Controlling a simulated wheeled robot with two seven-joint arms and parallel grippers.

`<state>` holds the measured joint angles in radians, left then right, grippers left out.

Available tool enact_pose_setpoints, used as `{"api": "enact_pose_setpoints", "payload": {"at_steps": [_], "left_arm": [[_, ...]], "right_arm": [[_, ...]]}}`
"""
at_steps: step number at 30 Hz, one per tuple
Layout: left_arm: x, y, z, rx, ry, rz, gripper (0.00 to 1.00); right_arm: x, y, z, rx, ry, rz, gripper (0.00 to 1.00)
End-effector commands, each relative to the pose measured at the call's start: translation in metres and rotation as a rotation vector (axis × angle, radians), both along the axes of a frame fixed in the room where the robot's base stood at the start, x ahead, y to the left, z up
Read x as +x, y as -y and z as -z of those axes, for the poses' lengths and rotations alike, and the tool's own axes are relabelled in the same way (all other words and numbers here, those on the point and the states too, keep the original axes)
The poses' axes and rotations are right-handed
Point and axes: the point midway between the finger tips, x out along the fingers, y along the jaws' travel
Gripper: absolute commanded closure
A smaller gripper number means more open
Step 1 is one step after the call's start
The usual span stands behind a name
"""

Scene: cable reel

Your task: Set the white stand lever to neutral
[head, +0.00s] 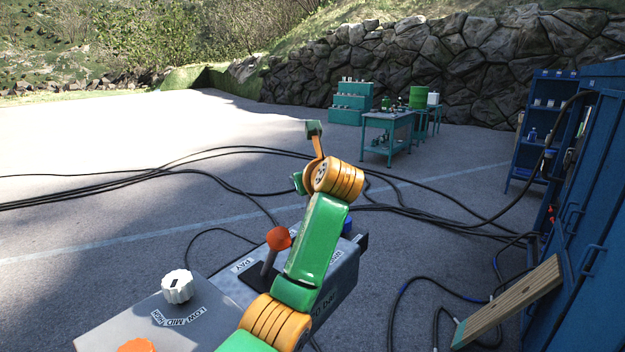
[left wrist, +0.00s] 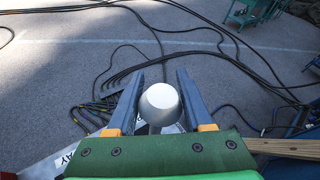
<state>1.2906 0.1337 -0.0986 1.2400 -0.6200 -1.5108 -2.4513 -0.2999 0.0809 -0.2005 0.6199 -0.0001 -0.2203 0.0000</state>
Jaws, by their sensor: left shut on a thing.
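The white stand lever's round white knob (left wrist: 160,102) shows in the left wrist view, between the two grey-blue fingers of my left gripper (left wrist: 160,84). The fingers are shut on it, one on each side. In the head view my green and orange left arm covers this lever and the gripper's fingers. The grey control stand (head: 340,285) shows behind the arm. My right gripper is not in view.
A grey panel (head: 215,325) with a white LOW-MID-HIGH knob (head: 177,286) and an orange knob (head: 137,346) is at the front left. A wooden plank (head: 510,300) leans by blue cabinets (head: 585,210) on the right. Black cables (head: 230,152) cross the pavement.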

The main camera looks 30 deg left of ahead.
Motion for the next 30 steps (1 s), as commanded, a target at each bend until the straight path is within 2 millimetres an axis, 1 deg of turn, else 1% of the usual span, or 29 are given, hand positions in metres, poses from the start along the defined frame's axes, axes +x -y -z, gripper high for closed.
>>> {"api": "enact_pose_setpoints", "payload": {"at_steps": [5, 6, 8, 9, 17, 19, 22, 24, 27, 30], "left_arm": [[0.0, 0.0, 0.0, 0.001, 0.0, 0.0, 1.0], [0.0, 0.0, 0.0, 0.001, 0.0, 0.0, 0.46], [0.0, 0.0, 0.0, 0.002, 0.001, 0.0, 0.3], [0.0, 0.0, 0.0, 0.002, 0.001, 0.0, 0.19], [0.0, 0.001, 0.0, 0.003, 0.0, 0.0, 0.19], [-0.002, 0.004, 0.0, 0.004, 0.003, 0.001, 0.19], [-0.014, 0.017, -0.002, 0.003, 0.007, 0.003, 0.19], [-0.024, 0.028, -0.007, 0.003, 0.007, 0.003, 0.19], [-0.036, 0.041, -0.015, 0.002, 0.005, 0.003, 0.19], [-0.043, 0.048, -0.021, 0.004, 0.002, 0.0, 0.19]], "right_arm": [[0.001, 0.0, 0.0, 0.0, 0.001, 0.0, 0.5], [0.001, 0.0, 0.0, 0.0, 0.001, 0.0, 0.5], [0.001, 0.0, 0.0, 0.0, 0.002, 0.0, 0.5], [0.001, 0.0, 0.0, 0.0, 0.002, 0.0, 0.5], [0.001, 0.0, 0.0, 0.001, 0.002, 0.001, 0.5], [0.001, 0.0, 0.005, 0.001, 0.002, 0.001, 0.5], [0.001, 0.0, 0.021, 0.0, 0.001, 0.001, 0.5], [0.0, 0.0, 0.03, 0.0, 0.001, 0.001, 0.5], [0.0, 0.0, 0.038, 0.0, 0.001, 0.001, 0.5], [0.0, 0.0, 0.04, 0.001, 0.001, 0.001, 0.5]]}}
